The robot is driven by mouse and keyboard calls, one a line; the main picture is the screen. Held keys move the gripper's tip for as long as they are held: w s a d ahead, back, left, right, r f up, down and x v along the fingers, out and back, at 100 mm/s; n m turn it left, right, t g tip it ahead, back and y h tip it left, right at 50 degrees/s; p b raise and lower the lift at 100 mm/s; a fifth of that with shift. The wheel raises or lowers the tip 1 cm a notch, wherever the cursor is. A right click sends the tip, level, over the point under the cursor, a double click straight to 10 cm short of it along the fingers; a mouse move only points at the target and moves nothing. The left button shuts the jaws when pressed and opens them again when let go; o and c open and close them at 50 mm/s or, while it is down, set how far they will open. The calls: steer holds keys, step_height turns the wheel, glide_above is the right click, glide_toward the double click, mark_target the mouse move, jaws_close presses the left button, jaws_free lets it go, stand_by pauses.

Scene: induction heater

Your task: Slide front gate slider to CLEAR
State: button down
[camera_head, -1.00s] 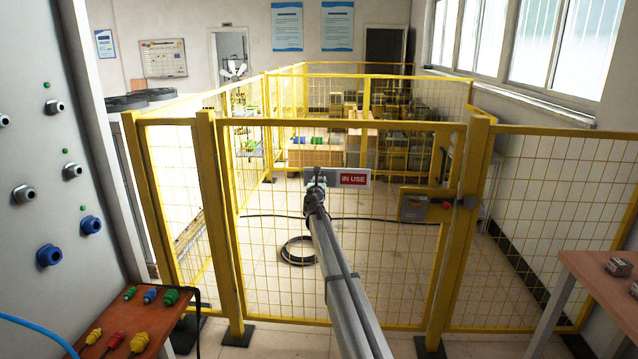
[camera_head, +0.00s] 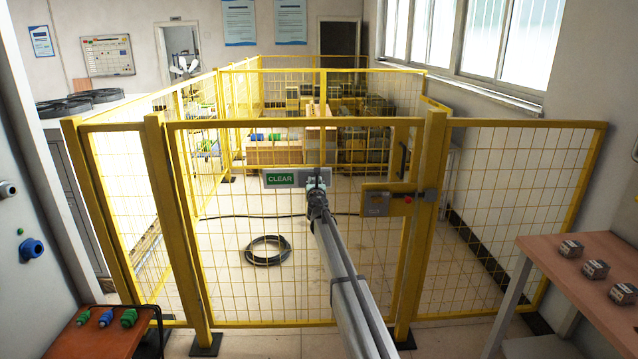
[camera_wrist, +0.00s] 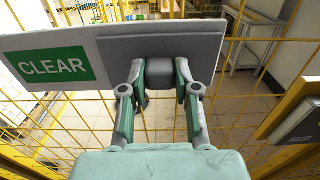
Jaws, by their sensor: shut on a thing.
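The front gate slider sign (camera_head: 281,179) hangs on the yellow mesh gate and shows a green CLEAR panel at its left. The CLEAR panel (camera_wrist: 55,67) is also large at the left of the wrist view. My gripper (camera_head: 317,187) is at the right end of the sign. In the wrist view, my gripper (camera_wrist: 162,85) is shut on the slider's grey knob (camera_wrist: 160,75), with one finger on each side of it. The grey slider plate (camera_wrist: 205,22) shows behind the knob. No red IN USE panel is visible.
The yellow gate (camera_head: 290,123) is closed, with a latch box (camera_head: 376,200) to the right of the sign. A wooden table (camera_head: 560,255) with metal blocks stands at right. An orange-topped table (camera_head: 90,340) is at lower left. A coiled cable (camera_head: 268,250) lies behind the mesh.

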steer(key=c, duration=0.8)
jaws_free()
steer(key=shift+d, duration=0.4)
steer(key=shift+c, duration=0.2)
steer(key=shift+a, duration=0.1)
steer(key=s, duration=1.2)
steer(key=shift+m, duration=0.3)
